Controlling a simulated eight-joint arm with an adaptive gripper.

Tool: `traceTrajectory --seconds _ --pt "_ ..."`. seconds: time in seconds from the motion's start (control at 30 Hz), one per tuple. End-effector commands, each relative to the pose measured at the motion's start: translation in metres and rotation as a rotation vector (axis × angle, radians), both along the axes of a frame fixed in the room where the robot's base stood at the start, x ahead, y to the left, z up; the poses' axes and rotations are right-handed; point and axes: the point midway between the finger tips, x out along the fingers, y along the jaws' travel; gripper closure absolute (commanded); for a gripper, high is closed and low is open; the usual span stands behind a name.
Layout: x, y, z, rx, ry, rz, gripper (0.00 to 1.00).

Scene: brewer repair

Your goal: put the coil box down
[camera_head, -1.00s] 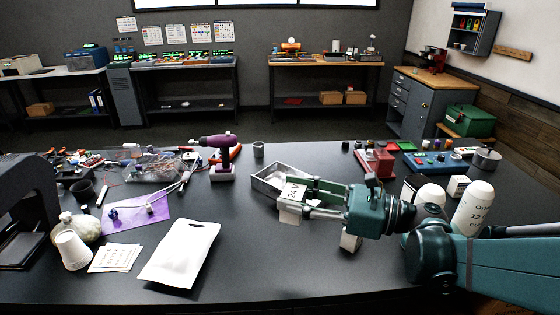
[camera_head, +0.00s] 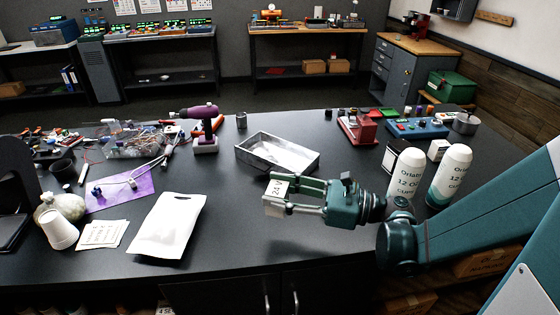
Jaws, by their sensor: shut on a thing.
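My gripper (camera_head: 279,198) is shut on the coil box (camera_head: 276,187), a small white box with a dark "24 V" marking on its face. The gripper reaches in from the right, in front of the metal tray. The box is at the fingertips, partly covered by the green and grey fingers. It appears to be held above the black table (camera_head: 230,245); I cannot tell how large the gap is.
An open metal tray (camera_head: 247,157) stands just behind the gripper. A white pouch (camera_head: 168,226) lies to the left. Two white cup cylinders, one on the right (camera_head: 449,178), stand near my arm. The table front between pouch and arm is clear.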

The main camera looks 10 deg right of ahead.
Motion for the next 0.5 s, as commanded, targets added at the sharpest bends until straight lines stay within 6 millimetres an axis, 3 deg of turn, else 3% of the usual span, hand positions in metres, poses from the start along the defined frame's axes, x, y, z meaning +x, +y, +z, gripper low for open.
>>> traceTrajectory --seconds 0.5 --pt "-0.0002 0.0001 -0.0054 0.000 0.000 0.000 0.78"
